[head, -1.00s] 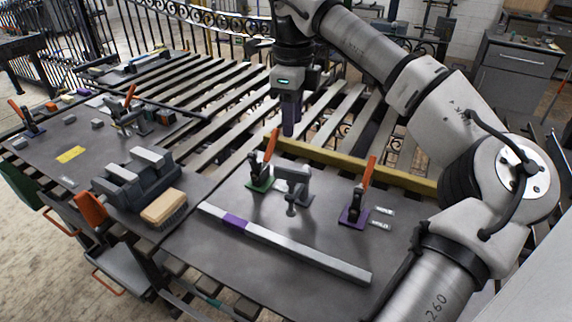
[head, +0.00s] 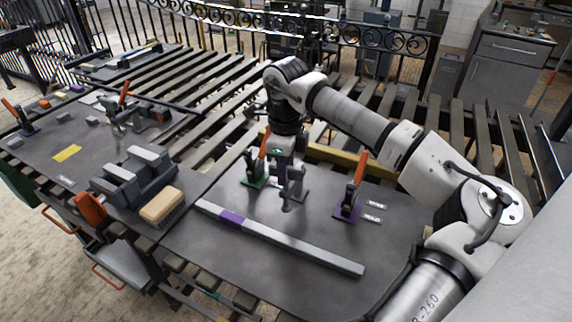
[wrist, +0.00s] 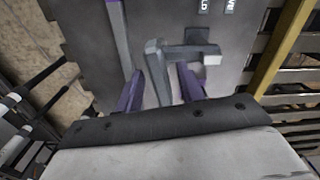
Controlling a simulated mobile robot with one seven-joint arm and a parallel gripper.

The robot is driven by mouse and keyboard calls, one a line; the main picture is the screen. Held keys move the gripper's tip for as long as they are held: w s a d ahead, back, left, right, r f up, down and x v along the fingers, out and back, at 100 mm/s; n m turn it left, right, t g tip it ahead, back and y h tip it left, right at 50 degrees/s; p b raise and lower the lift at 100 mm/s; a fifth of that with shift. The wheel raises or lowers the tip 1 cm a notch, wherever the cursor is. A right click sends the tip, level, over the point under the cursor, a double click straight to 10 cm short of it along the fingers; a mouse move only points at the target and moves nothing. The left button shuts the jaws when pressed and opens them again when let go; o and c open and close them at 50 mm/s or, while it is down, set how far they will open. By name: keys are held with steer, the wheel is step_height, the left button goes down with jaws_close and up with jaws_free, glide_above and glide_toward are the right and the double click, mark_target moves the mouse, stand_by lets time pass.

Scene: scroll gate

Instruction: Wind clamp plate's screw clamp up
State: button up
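The grey screw clamp (head: 297,186) stands upright on the dark plate (head: 235,272), between a green-based toggle clamp (head: 254,168) and a purple-based toggle clamp (head: 348,200), both with raised orange handles. My gripper (head: 281,170) points down at the screw clamp, partly behind it in the head view. In the wrist view my gripper (wrist: 160,88) has its two purple fingers spread apart. The screw clamp's grey arm (wrist: 157,66) shows in the gap between them, with no clear contact. The screw's lower end is hidden in the wrist view.
A grey bar with a purple band (head: 290,245) lies across the front of the plate. A yellow rail (head: 330,153) runs behind. Small white labels (head: 374,212) lie right of the purple-based clamp. A brush (head: 161,206) and grey blocks (head: 134,180) stand at left.

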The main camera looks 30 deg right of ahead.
jaws_close()
steer(key=shift+f+b, duration=0.1)
steer(key=shift+b, duration=0.25)
steer(key=n+b, duration=0.2)
steer(key=n, duration=0.1)
steer(key=n+b, duration=0.2)
steer(key=n, duration=0.2)
steer(key=shift+n, duration=0.3)
steer(key=n+b, duration=0.1)
steer(key=n, duration=0.3)
steer(key=shift+n+b, duration=0.55)
steer(key=shift+n, duration=1.35)
steer(key=shift+n, duration=0.3)
